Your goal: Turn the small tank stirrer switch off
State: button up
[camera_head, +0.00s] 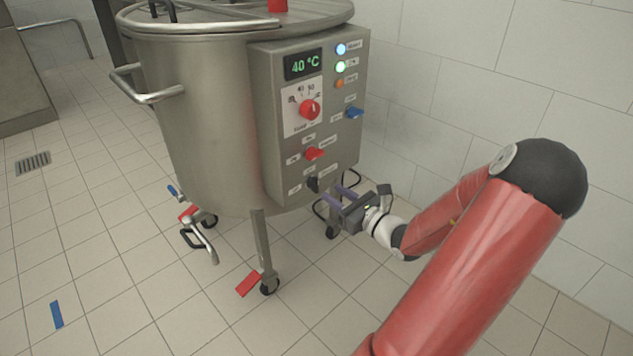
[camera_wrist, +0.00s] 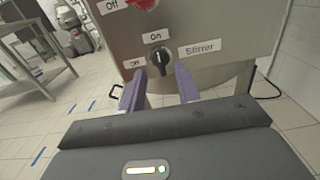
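The small steel tank (camera_head: 205,120) stands on wheeled legs with a control box (camera_head: 262,130) on its side. The stirrer switch (camera_wrist: 160,61) is a small black knob low on the box, with "On" above it, "Off" to its left and "Stirrer" to its right. The knob looks roughly upright, toward "On". In the head view the switch (camera_head: 313,184) is small. My gripper (camera_head: 341,193) is just right of and below it. In the wrist view my gripper (camera_wrist: 158,75) is open, its purple fingers apart on either side of the knob; contact is unclear.
Above on the box are a red switch (camera_head: 314,153), a red temperature dial (camera_head: 309,109), a blue switch (camera_head: 354,112) and a 40 °C display (camera_head: 303,65). A tiled wall (camera_head: 480,90) is close behind on the right. A drain valve (camera_head: 203,240) hangs below the tank.

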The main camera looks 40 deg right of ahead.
aim_at(318, 183)
jog(key=w, duration=0.6)
jog(key=shift+a, duration=0.3)
jog(key=shift+c, duration=0.3)
grip_shut()
